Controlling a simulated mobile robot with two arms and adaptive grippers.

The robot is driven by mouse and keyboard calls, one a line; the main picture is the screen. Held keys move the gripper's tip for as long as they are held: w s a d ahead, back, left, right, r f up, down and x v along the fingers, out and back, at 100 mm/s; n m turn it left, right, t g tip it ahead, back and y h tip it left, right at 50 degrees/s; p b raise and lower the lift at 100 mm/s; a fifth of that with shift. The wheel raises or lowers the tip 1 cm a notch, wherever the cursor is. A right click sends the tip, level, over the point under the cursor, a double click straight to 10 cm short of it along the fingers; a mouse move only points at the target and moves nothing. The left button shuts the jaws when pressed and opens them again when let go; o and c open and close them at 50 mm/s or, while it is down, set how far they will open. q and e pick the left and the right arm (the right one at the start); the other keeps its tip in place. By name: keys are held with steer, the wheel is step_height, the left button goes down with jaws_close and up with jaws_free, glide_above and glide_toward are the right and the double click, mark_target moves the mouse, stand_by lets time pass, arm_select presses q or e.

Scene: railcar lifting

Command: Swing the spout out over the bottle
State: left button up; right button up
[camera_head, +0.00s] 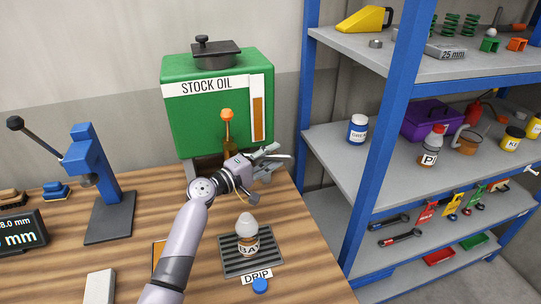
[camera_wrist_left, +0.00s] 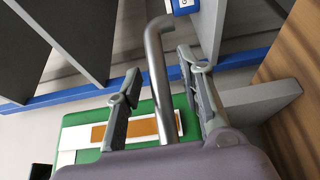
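The green stock oil tank (camera_head: 180,118) stands at the back of the bench, with an orange-knobbed tap lever (camera_head: 227,115) on its front. The bottle (camera_head: 247,235), with a pale rounded top and a partly readable label, stands upright on the ribbed drip tray (camera_head: 233,268). My left gripper (camera_head: 270,168) is in front of the tank's lower right, above and behind the bottle. In the left wrist view the bent grey spout (camera_wrist_left: 160,85) runs between its open fingers, with visible gaps on both sides. In the head view my gripper and arm hide most of the spout. My right gripper is not in view.
A blue cap (camera_head: 260,285) lies by the drip tray's front edge. A blue-framed shelf (camera_head: 385,125) with jars and tools stands close on the right. A blue press (camera_head: 92,165) and a display (camera_head: 20,233) are on the left. A pale block (camera_head: 99,287) lies at the front.

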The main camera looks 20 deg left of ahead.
arm_select(q)
jaws_close()
stand_by(0.4)
stand_by(0.4)
